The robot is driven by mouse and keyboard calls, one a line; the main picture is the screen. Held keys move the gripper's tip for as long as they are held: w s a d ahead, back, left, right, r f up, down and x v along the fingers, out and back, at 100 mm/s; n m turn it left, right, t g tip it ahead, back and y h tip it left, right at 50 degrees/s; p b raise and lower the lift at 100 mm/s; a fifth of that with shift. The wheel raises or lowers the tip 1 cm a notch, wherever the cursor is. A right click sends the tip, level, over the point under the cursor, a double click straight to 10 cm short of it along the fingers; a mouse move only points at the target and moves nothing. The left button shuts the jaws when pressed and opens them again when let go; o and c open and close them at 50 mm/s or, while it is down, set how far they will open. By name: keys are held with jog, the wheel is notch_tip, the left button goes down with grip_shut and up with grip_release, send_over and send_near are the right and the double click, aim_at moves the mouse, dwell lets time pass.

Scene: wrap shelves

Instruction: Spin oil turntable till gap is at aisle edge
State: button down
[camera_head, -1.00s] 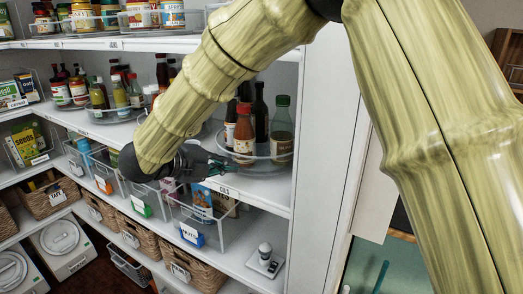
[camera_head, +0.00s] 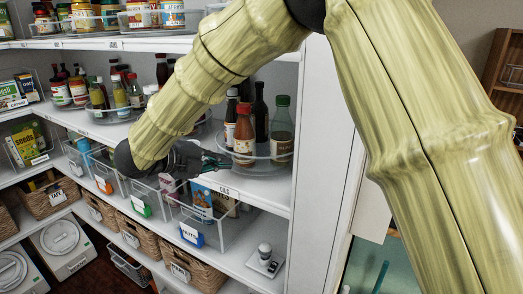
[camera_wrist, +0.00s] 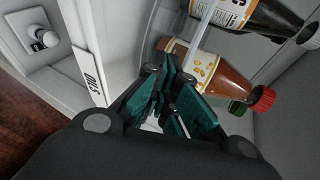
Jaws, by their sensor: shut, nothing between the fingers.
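The oil turntable (camera_head: 262,168) is a clear round tray on the shelf with the "OILS" label (camera_head: 224,190). It holds several bottles. A red-capped bottle of orange-brown sauce (camera_head: 244,136) stands at its front left, and a green-capped bottle (camera_head: 282,140) at its right. Darker bottles stand behind. My gripper (camera_head: 226,162) is shut and empty at the turntable's front left rim. In the wrist view my gripper (camera_wrist: 164,88) is close to the red-capped bottle (camera_wrist: 205,75) and the clear rim; I cannot tell whether it touches. My arm hides the turntable's left side, and no gap is clearly visible.
The white side panel (camera_head: 315,130) stands just right of the turntable. Below are clear bins (camera_head: 215,232) and a small white device with a round knob (camera_head: 265,258). More bottles on another turntable (camera_head: 118,115) stand left, and jars (camera_head: 140,15) stand above.

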aim_at(218, 150)
jog(key=shift+w+a, duration=0.25)
jog(key=shift+w, duration=0.15)
jog(key=shift+w, duration=0.1)
jog(key=shift+w+a, duration=0.5)
jog(key=shift+w, duration=0.4)
jog(key=shift+w+a, duration=0.25)
jog(key=shift+w, duration=0.25)
jog(key=shift+w+a, duration=0.2)
jog(key=shift+w, duration=0.5)
jog(key=shift+w+a, duration=0.25)
jog(key=shift+w, duration=0.25)
jog(key=shift+w+a, duration=0.2)
jog(key=shift+w, duration=0.25)
